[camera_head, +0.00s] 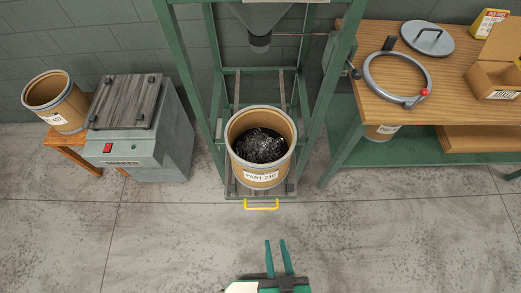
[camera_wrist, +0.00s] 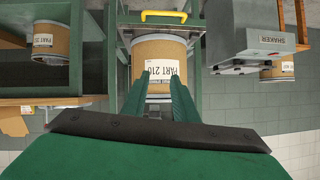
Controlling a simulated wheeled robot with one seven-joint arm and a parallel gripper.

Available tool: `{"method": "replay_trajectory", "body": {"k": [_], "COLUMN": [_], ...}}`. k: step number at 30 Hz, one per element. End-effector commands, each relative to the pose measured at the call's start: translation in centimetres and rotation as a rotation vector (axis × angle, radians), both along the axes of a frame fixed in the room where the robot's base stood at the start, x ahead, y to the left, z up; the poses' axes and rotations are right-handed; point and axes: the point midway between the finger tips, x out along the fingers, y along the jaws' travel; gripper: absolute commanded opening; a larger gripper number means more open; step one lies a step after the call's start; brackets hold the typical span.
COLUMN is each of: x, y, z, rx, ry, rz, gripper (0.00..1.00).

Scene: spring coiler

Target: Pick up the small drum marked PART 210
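The small tan drum (camera_head: 247,165) marked PART 210 stands upright and open-topped, full of dark shiny pieces. It sits on a slatted platform (camera_head: 238,189) with a yellow handle, inside the green frame. In the wrist view, which is upside down, the drum (camera_wrist: 160,47) is straight ahead, with its label between and beyond the fingertips. My gripper (camera_head: 275,241) is open and empty, in front of the platform and apart from the drum. Its two green fingers also show in the wrist view (camera_wrist: 160,76).
Green posts (camera_head: 181,85) flank the drum, and a grey hopper (camera_head: 260,30) hangs above. The grey shaker (camera_head: 140,130) and another drum (camera_head: 62,103) on a stool are left. A workbench (camera_head: 455,95) with a ring (camera_head: 371,83) and lid (camera_head: 427,37) is right. A drum (camera_head: 380,132) sits beneath.

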Motion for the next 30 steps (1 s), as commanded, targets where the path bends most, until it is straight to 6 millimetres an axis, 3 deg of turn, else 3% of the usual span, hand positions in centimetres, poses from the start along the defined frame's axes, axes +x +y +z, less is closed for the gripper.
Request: {"method": "replay_trajectory", "body": {"k": [7, 15, 22, 30], "x": [1.0, 4.8, 9.9, 16.3], "y": [-6.1, -12.1, -15.1, -14.6], "z": [-4.5, -6.7, -6.0, -2.8], "rx": [0.066, 0.126, 0.161, 0.196], "ry": [0.233, 0.481, 0.657, 0.832], "rz": [-0.005, -0.071, -0.158, -0.269], "gripper": [0.26, 0.26, 0.26, 0.26]}}
